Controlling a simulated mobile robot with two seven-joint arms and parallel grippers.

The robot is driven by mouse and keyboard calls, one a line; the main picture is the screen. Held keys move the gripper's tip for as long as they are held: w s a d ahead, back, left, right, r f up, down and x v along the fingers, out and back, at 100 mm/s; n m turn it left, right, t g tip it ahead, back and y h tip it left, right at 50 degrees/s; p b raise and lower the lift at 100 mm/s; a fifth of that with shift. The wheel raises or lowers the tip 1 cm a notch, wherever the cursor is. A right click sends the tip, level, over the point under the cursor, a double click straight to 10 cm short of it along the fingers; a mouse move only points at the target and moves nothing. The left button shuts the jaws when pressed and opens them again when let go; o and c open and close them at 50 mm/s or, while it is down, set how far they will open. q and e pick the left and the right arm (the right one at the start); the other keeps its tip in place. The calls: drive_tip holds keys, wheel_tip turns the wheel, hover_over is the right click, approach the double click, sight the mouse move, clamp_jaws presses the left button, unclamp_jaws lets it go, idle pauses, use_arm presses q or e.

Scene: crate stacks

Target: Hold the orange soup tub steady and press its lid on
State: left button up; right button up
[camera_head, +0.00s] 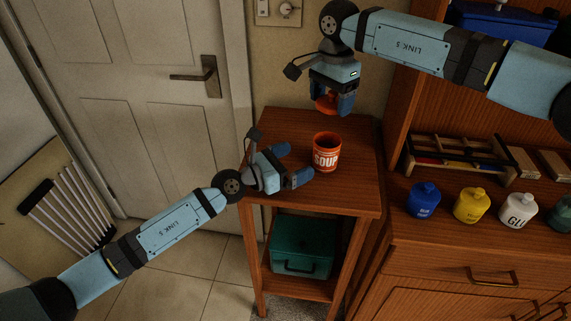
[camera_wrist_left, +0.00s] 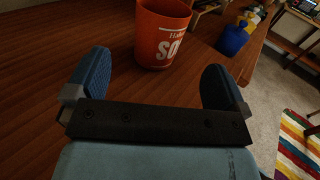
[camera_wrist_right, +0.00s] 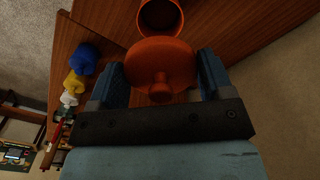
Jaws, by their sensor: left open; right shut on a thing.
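The orange soup tub (camera_head: 326,154) stands upright and open on the small wooden side table (camera_head: 350,192). It also shows ahead of the fingers in the left wrist view (camera_wrist_left: 160,38). My left gripper (camera_head: 292,165) is open and empty, just left of the tub, its fingers apart from it. My right gripper (camera_head: 333,104) is shut on the orange lid (camera_head: 326,103) and holds it above the tub. In the right wrist view the round lid (camera_wrist_right: 165,58) has its knob between the fingers, and the tub's open mouth (camera_wrist_right: 160,16) shows beyond it.
Blue (camera_head: 425,200), yellow (camera_head: 471,205) and white (camera_head: 517,210) bottles stand on the cabinet at right, by a wooden rack (camera_head: 457,158). A green box (camera_head: 302,260) sits on the side table's lower shelf. A door (camera_head: 140,90) is behind at left.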

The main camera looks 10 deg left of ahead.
sight(316, 153)
use_arm(q)
drive_tip(key=x, duration=0.9)
drive_tip(key=shift+w+d, duration=0.15)
drive_tip(key=shift+d, duration=0.1)
drive_tip(key=c, duration=1.1)
use_arm(e)
wheel_tip(316, 153, down, 9)
drive_tip(key=shift+r+n, duration=0.2)
drive_tip(key=shift+n, duration=0.1)
